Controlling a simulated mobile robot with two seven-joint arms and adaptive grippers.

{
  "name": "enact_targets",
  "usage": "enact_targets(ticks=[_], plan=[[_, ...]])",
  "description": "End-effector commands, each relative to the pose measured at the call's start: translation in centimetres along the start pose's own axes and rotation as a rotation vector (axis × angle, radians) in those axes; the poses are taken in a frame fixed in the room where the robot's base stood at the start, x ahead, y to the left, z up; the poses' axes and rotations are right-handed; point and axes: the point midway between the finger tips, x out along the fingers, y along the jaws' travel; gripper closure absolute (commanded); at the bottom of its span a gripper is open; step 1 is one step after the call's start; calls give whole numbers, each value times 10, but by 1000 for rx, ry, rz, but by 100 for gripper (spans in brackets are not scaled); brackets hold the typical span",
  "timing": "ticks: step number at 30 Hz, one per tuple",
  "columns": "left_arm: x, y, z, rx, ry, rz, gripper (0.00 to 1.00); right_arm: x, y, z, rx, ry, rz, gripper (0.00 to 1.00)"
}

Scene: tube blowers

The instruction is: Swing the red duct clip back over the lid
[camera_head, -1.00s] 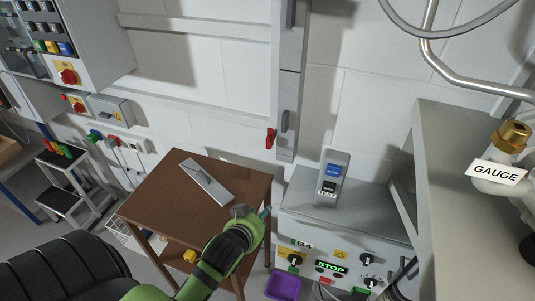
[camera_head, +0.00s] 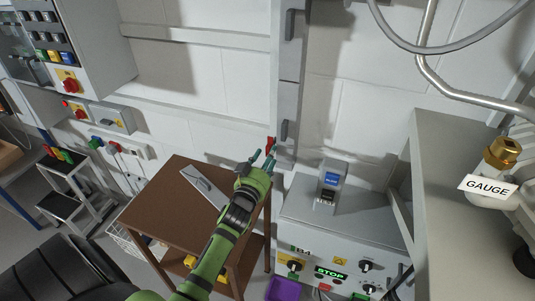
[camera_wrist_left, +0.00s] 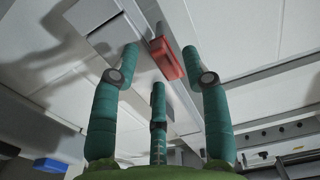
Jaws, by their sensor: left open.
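The red duct clip (camera_head: 270,144) sits at the lower left edge of the grey vertical duct (camera_head: 289,100) on the wall. It also shows in the left wrist view (camera_wrist_left: 166,59) as a red block beside the duct. My left gripper (camera_head: 262,157), green with teal fingers, is just below the clip in the head view. Its fingers (camera_wrist_left: 164,70) are spread apart on both sides of the clip and hold nothing. I cannot tell whether any finger touches the clip. The lid cannot be told apart from the duct's grey front. My right gripper is not in view.
A brown table (camera_head: 160,212) with a grey metal plate (camera_head: 203,186) stands below my left arm. A grey cabinet (camera_head: 335,235) with a STOP display and a small switch box (camera_head: 332,180) stands to the right. A grey shelf with a gauge label (camera_head: 487,187) is farther right.

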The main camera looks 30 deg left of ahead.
Motion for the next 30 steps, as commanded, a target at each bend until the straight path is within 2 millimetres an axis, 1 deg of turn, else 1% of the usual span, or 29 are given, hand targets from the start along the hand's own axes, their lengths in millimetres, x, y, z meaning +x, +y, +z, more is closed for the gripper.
enact_targets(ticks=[1,4,11,12,14,15,16,26,30], plan=[[4,0,-1,0,0,-1,54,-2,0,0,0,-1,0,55],[8,0,0,0,-1,-1,54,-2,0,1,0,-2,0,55],[9,0,0,0,-1,0,54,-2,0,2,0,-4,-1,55],[9,0,0,0,-1,0,58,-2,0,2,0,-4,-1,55],[9,0,0,0,-1,0,82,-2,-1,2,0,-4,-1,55],[9,0,0,0,-1,0,98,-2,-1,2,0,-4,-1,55],[9,0,0,0,-1,0,100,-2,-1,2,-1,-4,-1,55],[9,0,0,14,-1,0,100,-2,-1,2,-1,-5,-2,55],[9,0,1,58,-1,0,100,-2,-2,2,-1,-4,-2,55]])
